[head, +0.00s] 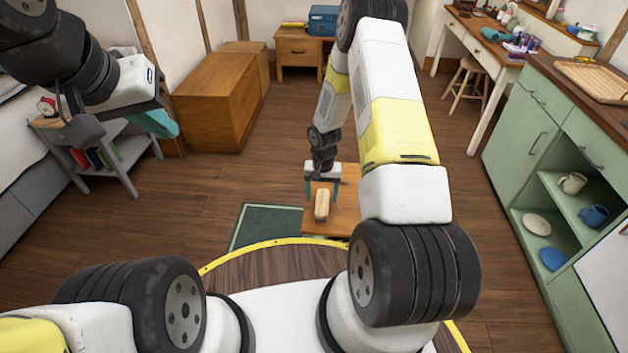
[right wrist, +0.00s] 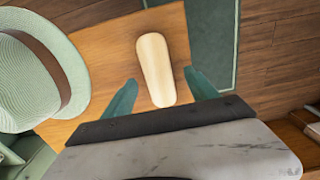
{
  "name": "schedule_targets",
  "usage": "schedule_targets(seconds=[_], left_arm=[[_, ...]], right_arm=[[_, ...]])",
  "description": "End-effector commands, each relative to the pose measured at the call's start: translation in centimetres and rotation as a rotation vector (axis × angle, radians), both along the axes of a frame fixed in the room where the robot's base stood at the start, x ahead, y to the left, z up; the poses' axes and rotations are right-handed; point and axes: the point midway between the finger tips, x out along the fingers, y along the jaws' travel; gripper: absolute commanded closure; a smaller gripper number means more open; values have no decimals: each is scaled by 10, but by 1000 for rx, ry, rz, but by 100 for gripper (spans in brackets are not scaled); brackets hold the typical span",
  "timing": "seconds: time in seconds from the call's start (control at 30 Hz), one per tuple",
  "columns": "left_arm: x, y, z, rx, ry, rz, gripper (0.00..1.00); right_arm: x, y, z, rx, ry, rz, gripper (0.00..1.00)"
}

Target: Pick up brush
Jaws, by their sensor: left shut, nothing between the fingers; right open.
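The brush, a pale wooden, rounded block (head: 322,206), lies on a small orange-brown wooden table (head: 346,213); its bristles cannot be made out. My right gripper (head: 322,193) is open and points down over the table at the brush. In the right wrist view the brush (right wrist: 153,60) shows between and beyond the two teal fingers (right wrist: 160,78), with a gap on both sides. Whether the fingertips are level with the brush cannot be told. My left gripper (head: 172,130) is shut and empty, raised at the left, far from the brush.
A pale straw hat (right wrist: 35,70) with a brown band is beside the brush on the wooden table. A dark green mat (head: 262,225) lies on the floor. A green cabinet (head: 510,165) stands right, a grey shelf (head: 130,150) left. The floor behind is open.

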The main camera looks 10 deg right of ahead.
Motion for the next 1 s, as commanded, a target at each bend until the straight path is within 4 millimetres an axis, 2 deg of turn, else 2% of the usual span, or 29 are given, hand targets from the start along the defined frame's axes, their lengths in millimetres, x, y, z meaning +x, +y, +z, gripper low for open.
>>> schedule_targets(seconds=[0.1,0.23,0.53,0.87,1.0], left_arm=[[0,0,0,0,0,0,100],[0,0,0,0,0,0,100],[0,0,0,0,0,0,100],[0,0,0,0,0,0,100],[0,0,0,0,0,0,100]], right_arm=[[-1,-3,-21,1,3,-1,33],[0,-2,-35,0,1,1,33],[0,-2,-39,0,0,0,33],[0,-2,-39,0,0,0,98],[0,-2,-39,0,0,0,100]])
